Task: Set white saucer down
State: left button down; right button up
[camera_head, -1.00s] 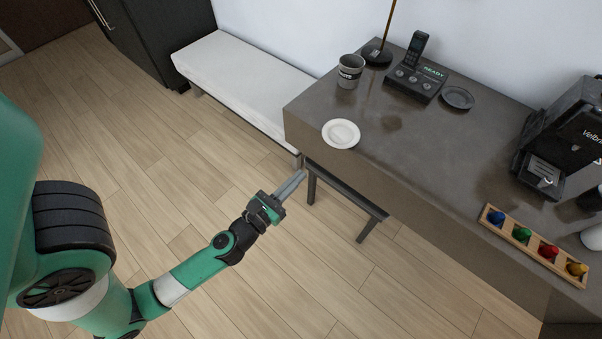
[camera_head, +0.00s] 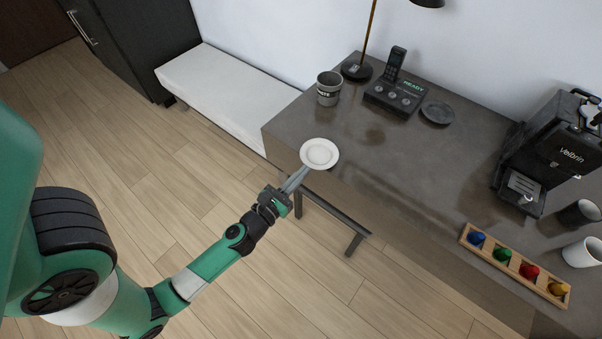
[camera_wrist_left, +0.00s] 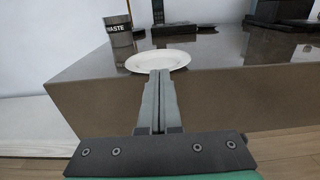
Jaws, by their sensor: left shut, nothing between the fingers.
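The white saucer (camera_head: 319,153) lies flat near the front left edge of the dark vanity top (camera_head: 390,165). It also shows in the left wrist view (camera_wrist_left: 157,57), straight ahead of the fingertips. My left gripper (camera_head: 301,172) is shut and empty, with its fingers pointing at the saucer's near rim from in front of the counter edge. In the left wrist view the fingertips (camera_wrist_left: 159,74) overlap the near rim; I cannot tell whether they touch it. My right gripper is in neither view.
A grey waste cup (camera_head: 329,90), a lamp base (camera_head: 356,71), a phone dock (camera_head: 391,97) and a dark saucer (camera_head: 437,113) stand behind. A coffee machine (camera_head: 545,150), cups and a wooden capsule tray (camera_head: 491,257) are at right. The middle counter is clear.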

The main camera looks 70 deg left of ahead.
aim_at(330, 143)
pick_arm(q)
jog(key=p+x, duration=0.1)
jog(key=x, duration=0.8)
jog(key=shift+r+p, duration=0.1)
jog(key=shift+p, duration=0.2)
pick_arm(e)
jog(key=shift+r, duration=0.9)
pick_arm(q)
jog(key=shift+d, duration=0.1)
jog(key=shift+s+d, duration=0.2)
jog(key=shift+s, duration=0.15)
jog(key=b+v, duration=0.2)
jog(key=v, duration=1.1)
jog(key=shift+s, duration=0.15)
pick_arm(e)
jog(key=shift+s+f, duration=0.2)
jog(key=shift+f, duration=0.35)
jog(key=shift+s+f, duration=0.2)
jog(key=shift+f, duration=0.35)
